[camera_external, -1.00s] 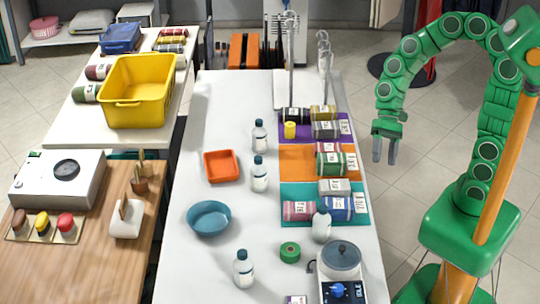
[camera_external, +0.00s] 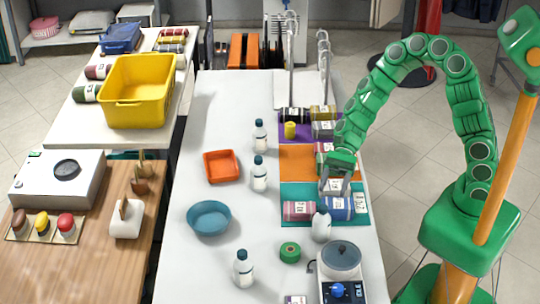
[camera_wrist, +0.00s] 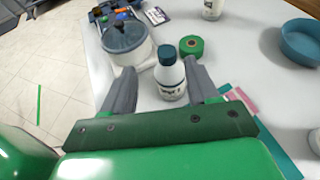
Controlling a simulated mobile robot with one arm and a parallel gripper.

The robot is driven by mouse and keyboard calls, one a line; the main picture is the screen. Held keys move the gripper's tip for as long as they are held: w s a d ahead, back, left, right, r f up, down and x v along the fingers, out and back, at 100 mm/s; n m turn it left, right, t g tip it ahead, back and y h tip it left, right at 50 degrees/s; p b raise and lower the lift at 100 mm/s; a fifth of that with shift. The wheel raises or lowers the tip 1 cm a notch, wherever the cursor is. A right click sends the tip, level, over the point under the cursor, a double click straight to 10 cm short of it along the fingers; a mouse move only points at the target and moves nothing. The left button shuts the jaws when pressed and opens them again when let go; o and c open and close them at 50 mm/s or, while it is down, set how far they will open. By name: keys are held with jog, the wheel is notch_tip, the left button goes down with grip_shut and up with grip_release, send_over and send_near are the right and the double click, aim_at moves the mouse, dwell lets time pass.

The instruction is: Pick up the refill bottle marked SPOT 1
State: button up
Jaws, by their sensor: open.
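Several white refill bottles with dark caps stand upright on the white table. In the external view, one is at the back (camera_external: 260,137), one in the middle (camera_external: 259,177), one at the front (camera_external: 243,270) and one on the right (camera_external: 321,225), beside the teal mat. Their markings are too small to read. My gripper (camera_external: 333,186) is open and empty above the teal mat, just behind the right bottle. In the wrist view, a bottle (camera_wrist: 171,82) appears between the fingers of my gripper (camera_wrist: 160,72), beyond their tips; its label is not legible.
A lidded pot on a device (camera_external: 341,262) and a green tape roll (camera_external: 290,252) stand near the right bottle. Rolled cloths lie on the teal mat (camera_external: 290,190). A blue bowl (camera_external: 209,218) and an orange tray (camera_external: 221,166) stand left, with bare table between.

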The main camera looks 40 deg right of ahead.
aim_at(324, 205)
jog(key=shift+w+x, duration=0.15)
jog(key=shift+x, duration=1.2)
jog(key=shift+w+x, duration=0.2)
jog(key=shift+x, duration=1.15)
jog(key=shift+w+x, duration=0.15)
jog(key=shift+x, duration=1.2)
jog(key=shift+a+f, duration=0.15)
jog(key=shift+f, duration=0.05)
jog(key=shift+c, duration=0.3)
grip_shut()
